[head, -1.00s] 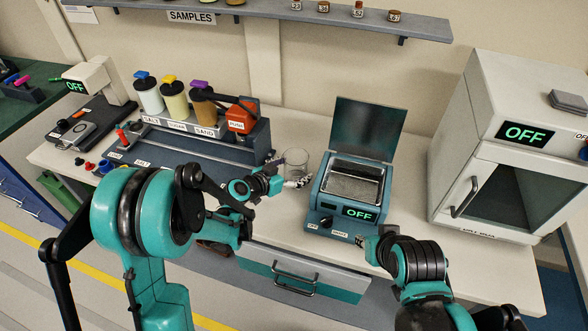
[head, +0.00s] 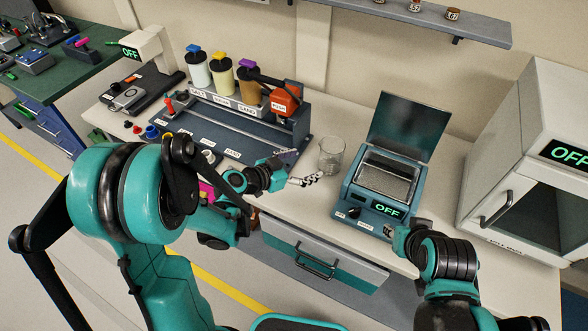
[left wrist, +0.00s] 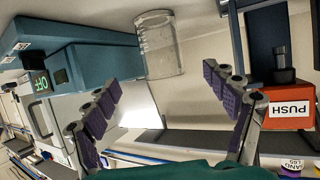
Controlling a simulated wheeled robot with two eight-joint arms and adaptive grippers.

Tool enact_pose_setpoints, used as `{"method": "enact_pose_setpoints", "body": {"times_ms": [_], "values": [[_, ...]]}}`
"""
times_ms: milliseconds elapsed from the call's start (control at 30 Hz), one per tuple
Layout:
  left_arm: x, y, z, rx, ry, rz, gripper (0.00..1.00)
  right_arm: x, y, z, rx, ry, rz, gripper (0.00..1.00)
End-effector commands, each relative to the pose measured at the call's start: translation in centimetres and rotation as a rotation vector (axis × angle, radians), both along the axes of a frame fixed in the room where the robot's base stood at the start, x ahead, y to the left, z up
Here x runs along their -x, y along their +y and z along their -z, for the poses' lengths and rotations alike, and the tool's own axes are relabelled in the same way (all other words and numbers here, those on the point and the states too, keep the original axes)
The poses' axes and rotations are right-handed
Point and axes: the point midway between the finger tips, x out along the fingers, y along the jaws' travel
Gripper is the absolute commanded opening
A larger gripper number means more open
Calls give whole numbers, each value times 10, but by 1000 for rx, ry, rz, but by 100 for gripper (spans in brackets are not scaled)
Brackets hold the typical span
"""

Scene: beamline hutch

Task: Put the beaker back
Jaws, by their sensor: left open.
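The clear glass beaker (head: 332,155) stands upright on the white bench, just left of the teal device with the raised lid. It also shows in the left wrist view (left wrist: 160,45), sideways and beyond the fingertips. My left gripper (head: 300,168) is open and empty, to the left of the beaker and apart from it. Its two spread fingers show in the left wrist view (left wrist: 158,82), with the beaker across the gap between them. My right gripper (head: 398,238) is by the front right corner of the teal device; its fingers are too hidden to tell their state.
The teal device (head: 350,205) reads OFF. A dispenser with a red PUSH block (head: 287,98) and several jars stands left. A white cabinet (head: 525,155) stands right. A drawer (head: 320,262) is under the front edge. A shelf (head: 430,18) hangs above.

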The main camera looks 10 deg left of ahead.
Motion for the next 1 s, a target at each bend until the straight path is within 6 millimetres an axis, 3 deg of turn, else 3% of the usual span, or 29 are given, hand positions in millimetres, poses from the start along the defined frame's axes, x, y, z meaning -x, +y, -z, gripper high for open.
{"method": "enact_pose_setpoints", "body": {"times_ms": [167, 267, 467, 800, 1000], "values": [[7, 1, -4, -8, 36, -13, 85, 0, 0, 0, 0, 0, 0, 30], [20, 4, -12, -28, 114, -47, 85, 0, 0, 0, 0, 0, 0, 30], [72, 24, -29, -93, 322, -200, 85, 0, 0, 0, 0, 0, 0, 30], [171, 84, -46, -185, 516, -562, 85, 0, 0, 0, 0, 0, 0, 30], [197, 104, -49, -199, 534, -675, 85, 0, 0, 0, 0, 0, 0, 30]]}}
